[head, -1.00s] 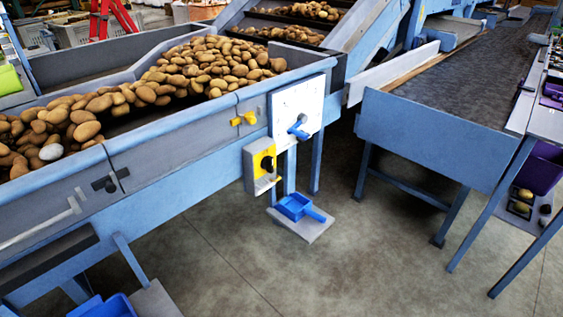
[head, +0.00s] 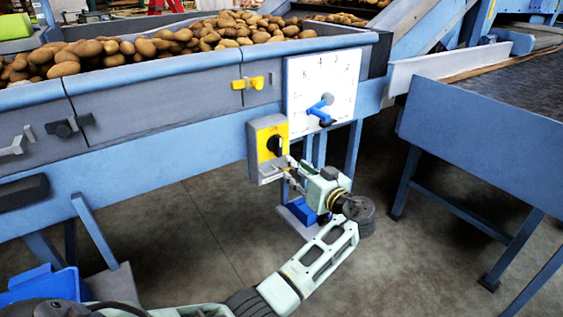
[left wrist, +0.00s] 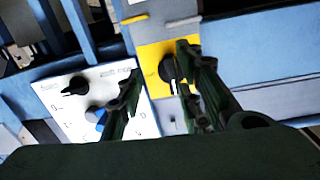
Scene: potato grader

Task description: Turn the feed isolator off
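The feed isolator is a grey box with a yellow face (head: 268,146) on the side of the blue hopper frame, with a black rotary knob (head: 275,145). My left gripper (head: 285,170) is just in front of the box, slightly below and right of the knob. In the left wrist view the yellow face (left wrist: 150,62) and black knob (left wrist: 168,69) show close beyond my left gripper (left wrist: 160,82). Its fingers are apart, the knob appearing between them and nearer the right one. Contact cannot be told. My right gripper is not in view.
A white dial plate (head: 343,72) with a blue handle (head: 320,108) is just right of the isolator. A yellow handle (head: 247,83) is above. The hopper (head: 160,75) holds many potatoes. A blue pan (head: 303,212) stands low behind my arm.

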